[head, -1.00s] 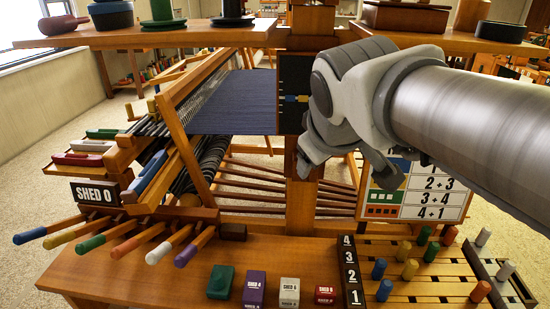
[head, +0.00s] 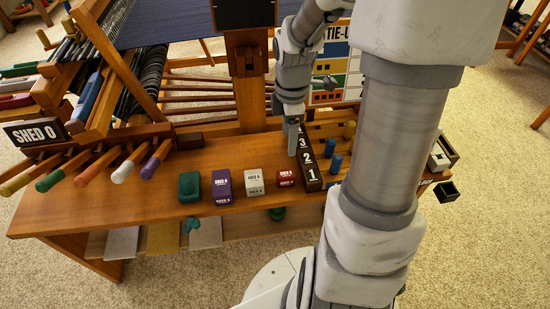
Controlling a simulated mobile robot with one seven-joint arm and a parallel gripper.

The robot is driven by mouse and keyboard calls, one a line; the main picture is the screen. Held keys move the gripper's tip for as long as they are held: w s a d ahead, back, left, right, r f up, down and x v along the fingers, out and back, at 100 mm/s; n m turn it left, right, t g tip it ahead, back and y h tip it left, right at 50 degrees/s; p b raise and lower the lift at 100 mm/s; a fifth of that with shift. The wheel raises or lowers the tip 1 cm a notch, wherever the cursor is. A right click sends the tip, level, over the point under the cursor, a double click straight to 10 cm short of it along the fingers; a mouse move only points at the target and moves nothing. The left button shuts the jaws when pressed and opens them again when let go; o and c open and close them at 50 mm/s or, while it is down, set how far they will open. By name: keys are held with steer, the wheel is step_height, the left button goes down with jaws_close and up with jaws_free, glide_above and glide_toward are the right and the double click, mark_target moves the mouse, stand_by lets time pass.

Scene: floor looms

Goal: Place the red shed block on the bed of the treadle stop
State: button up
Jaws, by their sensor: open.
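The red shed block (head: 286,178) is a small block with white lettering. It stands on the wooden bench top at the right end of a row of blocks, beside the dark numbered strip (head: 309,167). My gripper (head: 293,153) points down above and behind the red block, near the far end of the strip. It is open with nothing seen between its fingers; the finger gap is hard to make out from here. A small dark brown block (head: 190,140) lies at the back of the bench, right of the handles; I cannot tell whether it is the treadle stop.
Green (head: 190,187), purple (head: 222,187) and white (head: 254,182) blocks stand left of the red one. Several coloured handles (head: 98,165) stick out at the left under the SHED 0 sign (head: 35,133). Blue pegs (head: 334,163) stand right of the strip, partly behind my arm.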

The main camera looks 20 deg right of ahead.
mark_target(286, 174)
step_height(286, 174, down, 11)
steer(key=b, duration=0.4)
step_height(286, 174, down, 5)
steer(key=b, duration=0.3)
steer(key=shift+a+f+b, duration=0.1)
steer(key=shift+a+b, duration=0.05)
steer(key=shift+b, duration=0.15)
jaws_close()
